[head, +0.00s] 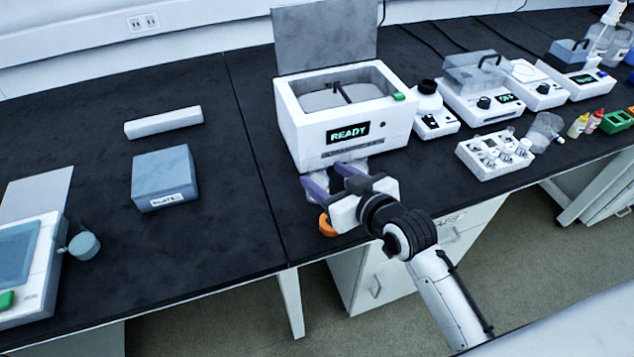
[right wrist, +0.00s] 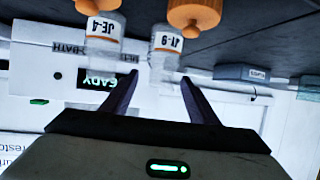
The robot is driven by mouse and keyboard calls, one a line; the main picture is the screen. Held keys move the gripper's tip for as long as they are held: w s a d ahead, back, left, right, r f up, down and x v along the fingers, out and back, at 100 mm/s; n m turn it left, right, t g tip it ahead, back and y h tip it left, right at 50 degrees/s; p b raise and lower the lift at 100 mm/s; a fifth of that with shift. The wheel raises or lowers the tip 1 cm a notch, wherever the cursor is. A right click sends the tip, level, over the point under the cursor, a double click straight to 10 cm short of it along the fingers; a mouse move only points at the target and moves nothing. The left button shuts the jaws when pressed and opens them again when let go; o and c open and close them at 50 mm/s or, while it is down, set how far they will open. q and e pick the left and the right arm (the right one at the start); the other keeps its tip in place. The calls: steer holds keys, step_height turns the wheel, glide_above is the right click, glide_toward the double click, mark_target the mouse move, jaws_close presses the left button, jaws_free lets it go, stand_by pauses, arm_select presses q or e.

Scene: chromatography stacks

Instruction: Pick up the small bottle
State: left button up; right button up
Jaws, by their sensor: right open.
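Two small clear bottles show in the right wrist view, which is upside down. The one with a label like "JT-9" (right wrist: 165,44) is in front of the gap between the fingertips. The one with a label like "JE-4" (right wrist: 100,26) is to its left, by the left finger. Each has a rounded orange piece at its end. My right gripper (head: 328,180) is open, its purple fingers low in front of the white READY bath. It also shows in the right wrist view (right wrist: 159,76). An orange piece (head: 326,226) shows beside it; the bottles are mostly hidden there. My left gripper is not in view.
The white READY bath (head: 300,140) stands with its lid raised just behind my right gripper. A white rack with vials (head: 480,168) and several instruments are to the right. A grey-blue block (head: 160,168) is at left. Dark bench between is clear.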

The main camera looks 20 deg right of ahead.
steer(key=x, duration=0.4)
steer(key=shift+a+r, duration=0.15)
steer(key=shift+r, duration=0.05)
steer(key=c, duration=1.3)
